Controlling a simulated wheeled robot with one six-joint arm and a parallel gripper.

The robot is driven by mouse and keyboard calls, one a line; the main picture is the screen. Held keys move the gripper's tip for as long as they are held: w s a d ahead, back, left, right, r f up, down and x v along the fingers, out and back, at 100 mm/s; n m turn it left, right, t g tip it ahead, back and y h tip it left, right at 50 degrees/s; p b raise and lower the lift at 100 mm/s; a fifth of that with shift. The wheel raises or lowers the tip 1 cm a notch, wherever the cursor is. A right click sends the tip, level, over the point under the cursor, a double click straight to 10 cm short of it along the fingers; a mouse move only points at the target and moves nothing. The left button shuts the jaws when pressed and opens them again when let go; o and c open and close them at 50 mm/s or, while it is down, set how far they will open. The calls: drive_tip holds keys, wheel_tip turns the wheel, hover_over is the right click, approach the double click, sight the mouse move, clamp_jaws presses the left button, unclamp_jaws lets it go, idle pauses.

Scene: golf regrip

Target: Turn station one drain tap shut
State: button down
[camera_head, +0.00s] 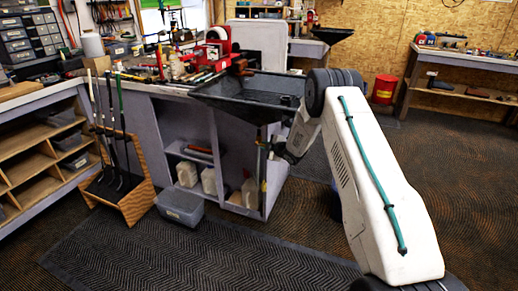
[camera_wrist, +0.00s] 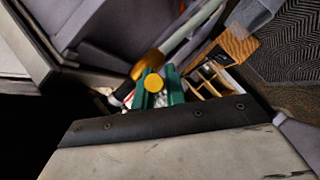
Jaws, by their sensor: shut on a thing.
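A drain tap with a yellow round-ended handle (camera_wrist: 153,83) shows in the wrist view, beside a brass-coloured body (camera_wrist: 148,64) on a pale pipe (camera_wrist: 195,28). My gripper (camera_wrist: 160,92) has green fingers, shut on the yellow handle. In the head view my gripper (camera_head: 272,150) is below the right end of a dark tray (camera_head: 250,98), beside a thin upright drain pipe (camera_head: 259,165). The tap is too small there to make out, and my wrist partly hides the area. I cannot tell how far the handle is turned.
A grey bench cabinet (camera_head: 235,150) with open shelves stands just left of my gripper. White jugs (camera_head: 208,181) sit inside. A wooden rack (camera_head: 125,185) with clubs and a grey bin (camera_head: 180,207) stand further left.

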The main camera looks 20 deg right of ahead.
idle(0.3)
drive_tip(key=c, duration=1.4)
unclamp_jaws()
drive_tip(key=shift+a, duration=0.15)
drive_tip(key=shift+c, duration=0.2)
drive_tip(key=shift+d, duration=0.2)
drive_tip(key=shift+s+r, duration=0.15)
drive_tip(key=shift+s, duration=0.1)
drive_tip(key=v, duration=0.7)
drive_tip(key=shift+s, duration=0.15)
